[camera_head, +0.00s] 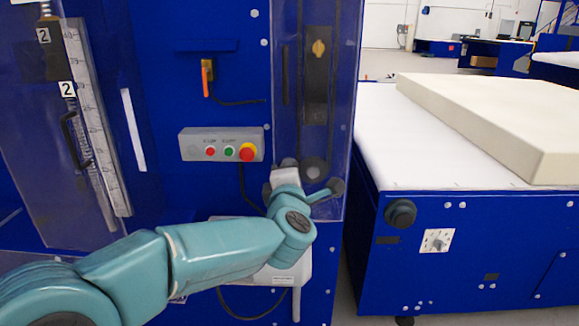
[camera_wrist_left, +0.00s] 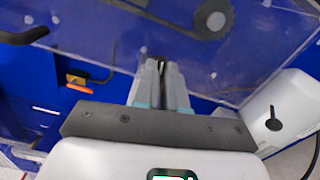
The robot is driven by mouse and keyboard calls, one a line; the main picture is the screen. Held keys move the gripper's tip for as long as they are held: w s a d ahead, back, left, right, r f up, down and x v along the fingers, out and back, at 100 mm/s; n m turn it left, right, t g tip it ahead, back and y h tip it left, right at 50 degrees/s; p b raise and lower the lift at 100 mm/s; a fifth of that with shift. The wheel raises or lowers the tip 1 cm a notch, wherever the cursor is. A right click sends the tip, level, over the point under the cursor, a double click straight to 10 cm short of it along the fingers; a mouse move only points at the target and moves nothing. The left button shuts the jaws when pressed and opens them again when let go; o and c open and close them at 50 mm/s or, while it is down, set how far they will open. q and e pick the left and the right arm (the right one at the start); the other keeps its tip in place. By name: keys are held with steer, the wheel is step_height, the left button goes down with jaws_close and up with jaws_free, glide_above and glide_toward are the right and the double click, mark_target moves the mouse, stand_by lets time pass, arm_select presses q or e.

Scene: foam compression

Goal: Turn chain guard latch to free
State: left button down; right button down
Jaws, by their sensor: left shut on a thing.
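The clear chain guard (camera_head: 345,120) stands upright on the blue machine, with a chain and a sprocket behind it. It fills the top of the left wrist view (camera_wrist_left: 110,30), which is turned against the head view. My left gripper (camera_head: 287,166) is at the guard's lower left edge, partly hidden by my own wrist. In the left wrist view its fingers (camera_wrist_left: 162,65) are close together at the guard's edge, shut on a small dark latch. The fingers hide most of the latch, so its angle cannot be told. My right gripper is out of view.
A grey button box (camera_head: 192,144) with a red and yellow stop button and an orange-handled switch (camera_head: 206,78) are left of the guard. A white box (camera_head: 298,268) sits below my wrist. A conveyor with a foam block (camera_head: 490,110) stands at right.

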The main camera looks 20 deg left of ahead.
arm_select(q)
steer(key=shift+m+p, duration=0.35)
steer(key=shift+m, duration=0.75)
steer(key=shift+f, duration=0.1)
steer(key=c, duration=1.2)
jaws_free()
steer(key=b+v, duration=0.1)
steer(key=v, duration=1.5)
steer(key=shift+s, duration=0.15)
steer(key=shift+d, duration=0.1)
